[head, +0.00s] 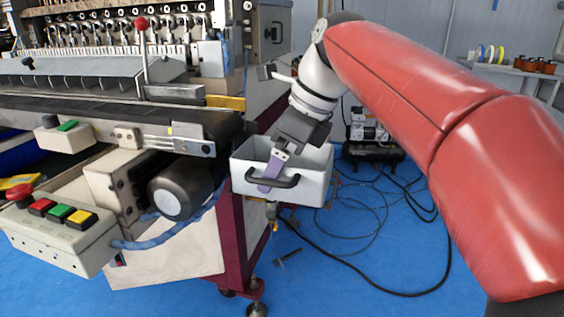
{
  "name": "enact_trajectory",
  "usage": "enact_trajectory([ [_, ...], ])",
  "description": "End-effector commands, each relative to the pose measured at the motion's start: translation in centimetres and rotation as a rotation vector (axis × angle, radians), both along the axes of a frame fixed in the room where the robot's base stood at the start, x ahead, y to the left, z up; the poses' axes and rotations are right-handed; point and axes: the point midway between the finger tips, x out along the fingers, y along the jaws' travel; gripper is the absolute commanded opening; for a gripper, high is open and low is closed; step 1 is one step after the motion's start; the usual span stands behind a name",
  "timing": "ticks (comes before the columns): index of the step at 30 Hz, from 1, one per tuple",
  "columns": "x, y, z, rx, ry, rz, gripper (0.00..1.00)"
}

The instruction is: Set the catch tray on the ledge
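The catch tray (316,187) is a light grey open box with a black handle on its front wall. It is off the floor and roughly level, just right of the machine's maroon leg. My gripper (271,175) reaches down over the tray from above. One purple finger lies against the outside of the front wall, at the black handle (285,181). The other finger is hidden behind the wall, and the grip looks closed on it. The tray's underside is hidden. I cannot make out a ledge for certain.
A button box (62,232) juts out at front left. A black compressor (372,145) and loose cables lie on the blue floor behind. Open floor (385,280) is at the front right.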

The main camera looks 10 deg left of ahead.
Motion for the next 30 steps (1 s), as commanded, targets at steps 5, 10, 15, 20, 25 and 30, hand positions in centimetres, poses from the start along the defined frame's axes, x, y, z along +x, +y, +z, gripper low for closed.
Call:
enact_trajectory([
  [5,0.0,0.0,-0.3,0.000,0.000,-0.001,1.00],
  [10,0.0,0.0,-0.2,0.000,0.000,0.000,1.00],
  [15,0.0,-0.3,0.9,0.001,-0.002,-0.001,1.00],
  [20,0.0,-1.6,3.8,0.002,-0.002,-0.003,1.00],
  [25,-0.1,-3.1,7.2,0.001,-0.002,-0.003,1.00],
  [30,-0.2,-4.3,9.8,0.000,0.000,-0.001,1.00],
])
